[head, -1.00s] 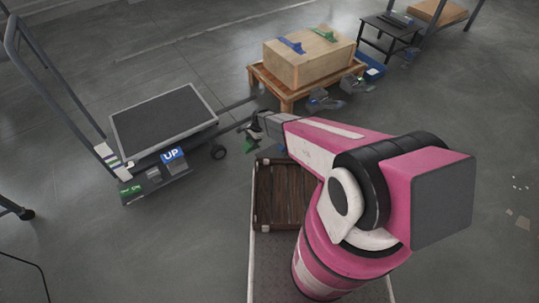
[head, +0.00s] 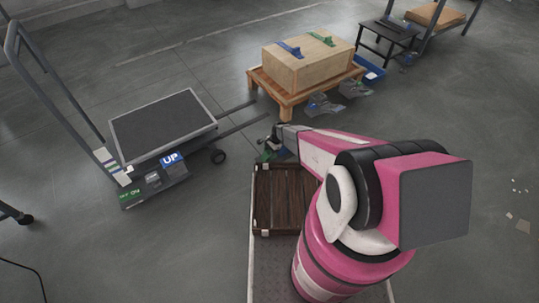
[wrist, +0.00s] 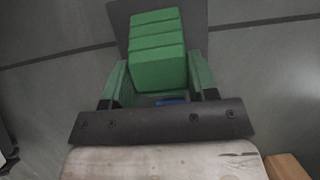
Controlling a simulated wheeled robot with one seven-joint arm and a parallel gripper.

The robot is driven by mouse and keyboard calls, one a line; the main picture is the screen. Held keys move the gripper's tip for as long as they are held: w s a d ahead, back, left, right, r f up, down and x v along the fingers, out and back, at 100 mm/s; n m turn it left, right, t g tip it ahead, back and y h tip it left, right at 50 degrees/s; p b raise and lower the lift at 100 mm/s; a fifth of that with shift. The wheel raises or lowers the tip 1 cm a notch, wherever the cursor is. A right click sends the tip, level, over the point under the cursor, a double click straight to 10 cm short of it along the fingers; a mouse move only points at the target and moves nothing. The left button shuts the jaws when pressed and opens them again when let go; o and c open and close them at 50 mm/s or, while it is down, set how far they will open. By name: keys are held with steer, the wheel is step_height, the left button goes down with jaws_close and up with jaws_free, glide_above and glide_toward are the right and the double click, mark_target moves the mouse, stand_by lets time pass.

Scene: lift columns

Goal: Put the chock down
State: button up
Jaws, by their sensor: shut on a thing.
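My gripper (head: 270,143) is at the end of the pink and white arm, near the far left corner of the brown slatted wooden tray (head: 262,200). It is shut on the green chock (head: 263,156), which is small and partly hidden in the head view. In the wrist view the chock (wrist: 158,50) is a green block with ridges across it, held between the two fingers (wrist: 160,84). Its underside is hidden, and I cannot tell whether it touches the tray.
A grey lift cart (head: 165,125) with an "UP" label stands at the left, its two bars reaching toward the pallet. A wooden box (head: 305,68) sits on the orange-brown pallet (head: 285,100). Grey chock-like pieces (head: 322,104) lie before it. Floor between cart and tray is open.

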steer(key=shift+f, duration=0.7)
steer(key=shift+f, duration=0.2)
steer(key=o, duration=1.1)
steer(key=shift+r, duration=0.15)
steer(key=v, duration=1.2)
steer(key=s+d+r+n+h, duration=0.1)
steer(key=s+d+r+n, duration=0.2)
steer(key=r, duration=1)
steer(key=s+d+r+n+t+h, duration=0.1)
steer(key=s+d+r+n, duration=0.3)
steer(key=s+d+r, duration=0.3)
steer(key=s+d+r+n+t+h, duration=0.1)
steer(key=s+d+r+n, duration=0.3)
steer(key=s+r, duration=0.7)
steer(key=shift+s+d+r+h, duration=0.1)
steer(key=shift+d+r, duration=0.05)
steer(key=shift+r, duration=1.3)
steer(key=shift+s+d+r+h, duration=0.1)
steer(key=shift+r, duration=1.4)
steer(key=shift+s+d+r+h, duration=0.1)
steer(key=shift+d+r, duration=0.05)
steer(key=shift+r, duration=1.3)
